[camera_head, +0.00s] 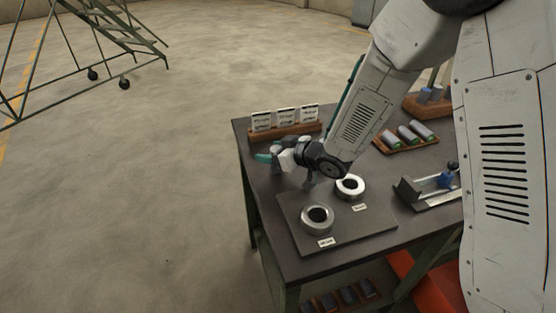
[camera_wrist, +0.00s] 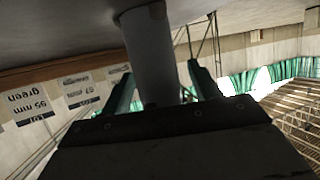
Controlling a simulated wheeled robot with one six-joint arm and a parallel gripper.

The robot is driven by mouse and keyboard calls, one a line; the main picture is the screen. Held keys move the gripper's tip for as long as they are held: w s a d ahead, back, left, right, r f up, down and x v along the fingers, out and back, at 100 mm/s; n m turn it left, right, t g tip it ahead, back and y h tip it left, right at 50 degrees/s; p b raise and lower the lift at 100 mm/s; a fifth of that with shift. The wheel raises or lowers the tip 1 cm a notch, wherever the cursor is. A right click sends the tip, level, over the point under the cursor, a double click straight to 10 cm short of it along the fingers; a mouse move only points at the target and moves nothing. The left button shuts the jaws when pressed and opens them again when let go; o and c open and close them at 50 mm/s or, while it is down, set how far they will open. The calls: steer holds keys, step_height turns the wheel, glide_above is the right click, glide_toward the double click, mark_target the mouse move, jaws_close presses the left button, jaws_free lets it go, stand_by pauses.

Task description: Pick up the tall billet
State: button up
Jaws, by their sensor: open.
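A grey cylindrical billet (camera_wrist: 150,55) rises between the two green fingers of my gripper (camera_wrist: 160,85) in the wrist view, where the scene appears upside down and the billet meets the dark table top. I take it to be the tall billet. The fingers are open, one on each side of it; I cannot tell whether either touches it. In the head view my gripper (camera_head: 280,161) is low over the left part of the table, and the arm and gripper largely hide the billet there.
The dark table (camera_head: 278,238) carries a plate (camera_head: 372,226) with two metal rings (camera_head: 317,219). Label cards (camera_head: 286,118) stand at the back left. A wooden tray (camera_head: 397,151) holds three lying cylinders, and a fixture (camera_head: 420,195) stands at the right.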

steer(key=shift+a, duration=0.1)
jaws_close()
steer(key=shift+w, duration=0.1)
steer(key=shift+r, duration=0.1)
